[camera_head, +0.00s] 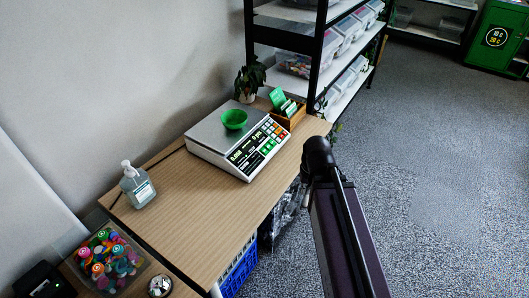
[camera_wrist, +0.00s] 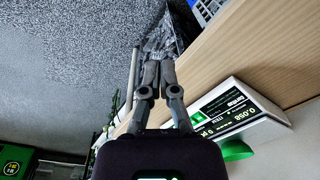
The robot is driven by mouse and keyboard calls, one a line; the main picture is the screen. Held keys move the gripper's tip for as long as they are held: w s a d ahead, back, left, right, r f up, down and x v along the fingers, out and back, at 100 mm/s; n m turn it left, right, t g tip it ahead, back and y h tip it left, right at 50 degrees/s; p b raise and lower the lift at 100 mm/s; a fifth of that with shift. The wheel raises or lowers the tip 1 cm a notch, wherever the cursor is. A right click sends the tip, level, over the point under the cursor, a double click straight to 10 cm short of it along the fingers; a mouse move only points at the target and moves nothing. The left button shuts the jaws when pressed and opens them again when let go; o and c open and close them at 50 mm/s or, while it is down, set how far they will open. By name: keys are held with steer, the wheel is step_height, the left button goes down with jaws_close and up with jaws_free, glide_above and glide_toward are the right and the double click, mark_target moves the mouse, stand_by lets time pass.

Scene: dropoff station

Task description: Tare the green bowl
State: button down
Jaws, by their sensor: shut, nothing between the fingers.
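The green bowl (camera_head: 234,119) sits upright on the weighing plate of a white counting scale (camera_head: 217,151) on the wooden table. The scale has a keypad with orange, white and green keys and a lit display. In the wrist view the scale (camera_wrist: 240,112) is at the right, its display seeming to read 0.058, and part of the bowl (camera_wrist: 236,150) shows below it. My gripper (camera_wrist: 158,52) is shut and empty, apart from the scale and bowl. In the head view my arm is right of the table, and the fingers cannot be made out.
A sanitizer bottle (camera_head: 138,186) stands at the table's left. A potted plant (camera_head: 249,80) and a wooden box with green cards (camera_head: 288,108) stand behind the scale. A bin of colourful items (camera_head: 106,262) is at lower left. The table's front (camera_head: 205,235) is clear. A shelf rack (camera_head: 318,60) stands behind.

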steer(key=w+a+f+t+y+b, duration=0.2)
steer(key=w+a+b, duration=0.1)
steer(key=w, duration=0.4)
steer(key=w+a+f+t+y+b, duration=0.1)
steer(key=w+a+t+y+b, duration=0.15)
steer(key=w, duration=0.35)
steer(key=r+m+t+y+b, duration=0.1)
steer(key=m+t+y+b, duration=0.2)
steer(key=t+b, duration=0.3)
glide_above(264, 151)
steer(key=s+d, duration=0.4)
steer(key=shift+w+d+r+m+b, duration=0.15)
steer(key=shift+w+r+m+b, duration=0.2)
steer(key=shift+w+m+b, duration=0.15)
steer(key=shift+f, duration=0.2)
steer(key=a+f+b, duration=0.1)
steer(key=f+b, duration=0.1)
steer(key=w+a+f+b, duration=0.1)
steer(key=f+b, duration=0.2)
steer(key=w+a+f+b, duration=0.1)
steer(key=f+b, duration=0.1)
steer(key=b, duration=0.1)
steer(key=shift+f, duration=0.35)
steer(key=shift+f, duration=0.15)
steer(key=shift+w+a+f+b, duration=0.15)
steer(key=shift+f+b, duration=0.1)
steer(key=shift+b, duration=0.15)
